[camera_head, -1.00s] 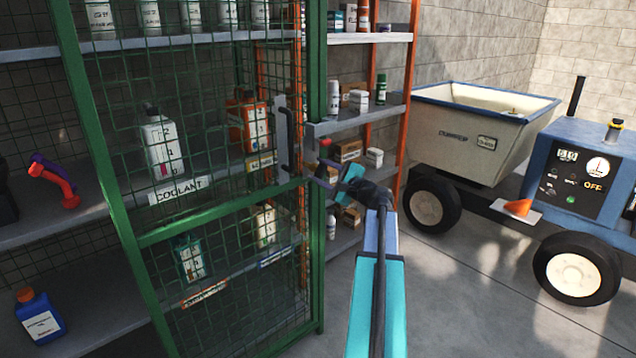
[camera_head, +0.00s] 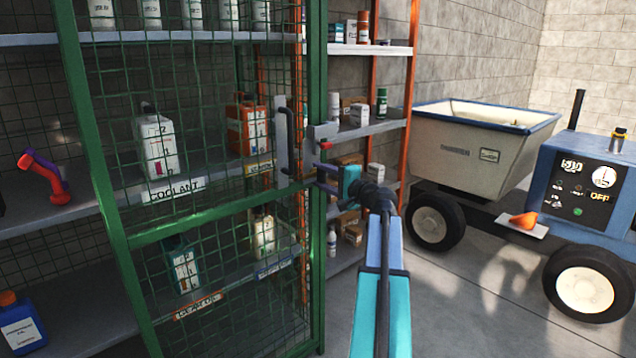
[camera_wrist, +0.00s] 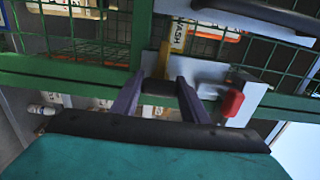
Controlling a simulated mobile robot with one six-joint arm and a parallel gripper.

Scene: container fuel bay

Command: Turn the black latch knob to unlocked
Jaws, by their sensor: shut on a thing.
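The black latch knob (camera_wrist: 158,88) shows in the wrist view as a small dark piece between the two purple fingers, in front of the green door frame. My gripper (camera_wrist: 158,92) is shut on it, one finger at each side. In the head view my gripper (camera_head: 322,172) is at the right edge of the green mesh door (camera_head: 128,226), below a red-tipped part (camera_head: 326,145). That red part (camera_wrist: 232,103) is right of the fingers in the wrist view. The knob is too small to make out in the head view, and I cannot tell its turn position.
A dark door handle (camera_head: 290,140) stands just left of my gripper. Shelves with bottles and boxes lie behind the mesh and to the right of the door. A cream dumper skip (camera_head: 480,155) and a blue machine (camera_head: 590,190) stand at right, with open floor in front.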

